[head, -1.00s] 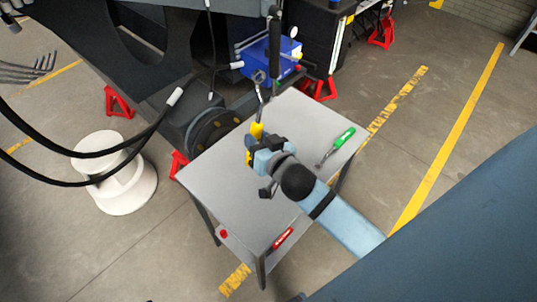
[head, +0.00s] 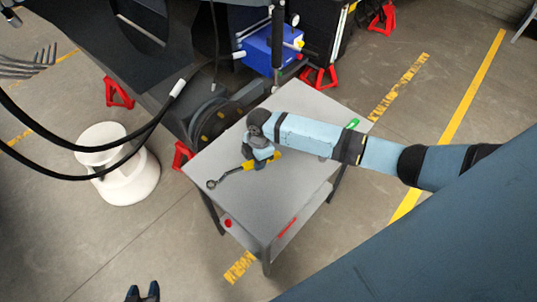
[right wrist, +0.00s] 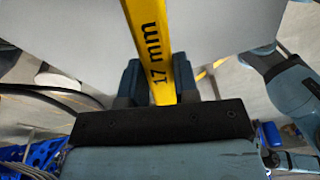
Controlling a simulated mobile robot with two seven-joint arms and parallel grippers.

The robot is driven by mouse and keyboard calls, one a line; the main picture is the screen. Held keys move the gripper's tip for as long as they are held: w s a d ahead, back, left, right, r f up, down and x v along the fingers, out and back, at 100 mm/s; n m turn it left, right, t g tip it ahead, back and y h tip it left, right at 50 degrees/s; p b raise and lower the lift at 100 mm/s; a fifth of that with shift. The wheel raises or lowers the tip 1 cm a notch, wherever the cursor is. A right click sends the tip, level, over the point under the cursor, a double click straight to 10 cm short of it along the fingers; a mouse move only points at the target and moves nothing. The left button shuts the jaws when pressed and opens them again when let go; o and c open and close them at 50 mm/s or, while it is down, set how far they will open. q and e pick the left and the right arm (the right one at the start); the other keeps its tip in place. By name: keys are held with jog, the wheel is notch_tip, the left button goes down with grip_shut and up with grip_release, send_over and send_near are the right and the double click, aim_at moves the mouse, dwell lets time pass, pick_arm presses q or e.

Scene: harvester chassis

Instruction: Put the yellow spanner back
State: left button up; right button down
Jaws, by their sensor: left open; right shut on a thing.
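The yellow spanner (head: 248,165) has a yellow handle and a grey ring end pointing left, over the grey table. My right gripper (head: 260,160) is shut on its handle and hides part of it. In the right wrist view the handle (right wrist: 152,45), marked "17 mm", runs between the two fingers (right wrist: 162,85). The spanner is at or just above the tabletop; I cannot tell whether it touches. My left gripper (head: 142,292) shows only its dark fingertips at the bottom edge of the head view, open and away from the table.
The grey table (head: 225,205) is clear at its front left. A green-handled tool (head: 352,124) lies partly behind my right arm. Red items (head: 287,228) lie on the lower shelf. A blue unit (head: 270,50) stands behind; a white stool (head: 128,180) and black hoses are left.

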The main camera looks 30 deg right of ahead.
jog(key=d+n, duration=0.1)
jog(key=d+n+h, duration=0.1)
jog(key=d, duration=0.1)
jog(key=d+n, duration=0.1)
jog(key=shift+s+d+f+t, duration=0.15)
jog(key=shift+s+f+t, duration=0.1)
jog(key=shift+t, duration=0.05)
jog(key=shift+r+p, duration=0.35)
jog(key=shift+p, duration=0.3)
jog(key=b, duration=0.3)
send_over(269, 174)
notch_tip(269, 174, down, 5)
jog(key=shift+f, duration=0.15)
notch_tip(269, 174, down, 2)
jog(key=shift+b, duration=0.55)
jog(key=shift+f, duration=0.5)
jog(key=c, duration=0.8)
grip_release()
